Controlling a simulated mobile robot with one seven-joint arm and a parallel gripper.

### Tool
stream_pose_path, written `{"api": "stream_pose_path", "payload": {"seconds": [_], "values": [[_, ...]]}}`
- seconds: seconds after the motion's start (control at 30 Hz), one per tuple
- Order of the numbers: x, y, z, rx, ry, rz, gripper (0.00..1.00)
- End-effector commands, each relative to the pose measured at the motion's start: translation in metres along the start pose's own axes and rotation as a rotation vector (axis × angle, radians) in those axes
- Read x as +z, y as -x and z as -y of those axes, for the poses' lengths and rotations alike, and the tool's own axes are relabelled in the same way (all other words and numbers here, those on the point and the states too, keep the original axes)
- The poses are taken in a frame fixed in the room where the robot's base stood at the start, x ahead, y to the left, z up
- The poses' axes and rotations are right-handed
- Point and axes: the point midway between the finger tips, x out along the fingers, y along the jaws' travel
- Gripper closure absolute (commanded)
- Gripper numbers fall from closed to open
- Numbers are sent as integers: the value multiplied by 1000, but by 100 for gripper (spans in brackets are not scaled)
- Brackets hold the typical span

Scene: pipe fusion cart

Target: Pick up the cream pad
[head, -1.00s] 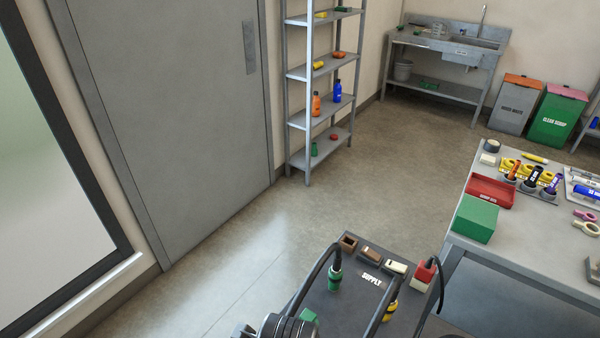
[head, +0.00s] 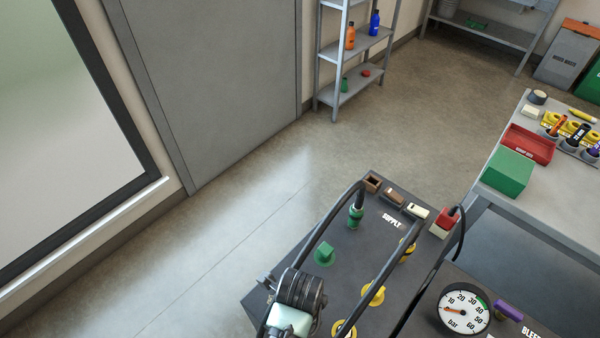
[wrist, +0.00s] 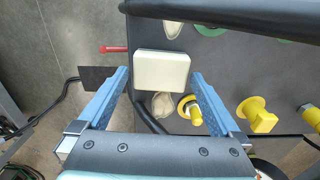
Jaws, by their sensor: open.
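The cream pad (wrist: 162,70) is a pale block with rounded edges in the wrist view. It lies between and slightly past the tips of my gripper (wrist: 160,82), whose two blue fingers are spread on either side of it. The gripper is open and I see no clear contact with the pad. The right finger's tip is close to the pad's right edge. I cannot tell from the view how high the tips are above the pad. In the head view I cannot make out this pad or the fingers at the bottom edge.
A bench (head: 520,195) with a green box (head: 508,173) stands right.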

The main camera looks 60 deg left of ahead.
Motion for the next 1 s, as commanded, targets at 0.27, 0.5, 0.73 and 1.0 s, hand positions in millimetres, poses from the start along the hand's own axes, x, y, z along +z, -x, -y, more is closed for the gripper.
{"api": "stream_pose_path", "payload": {"seconds": [0.27, 0.5, 0.73, 1.0], "values": [[0, -23, 0, -1, 0, 1, 0], [0, -23, 0, -1, 0, 1, 13], [0, -23, 0, -1, 0, 1, 54], [0, -22, 0, -1, 0, 1, 68]]}}
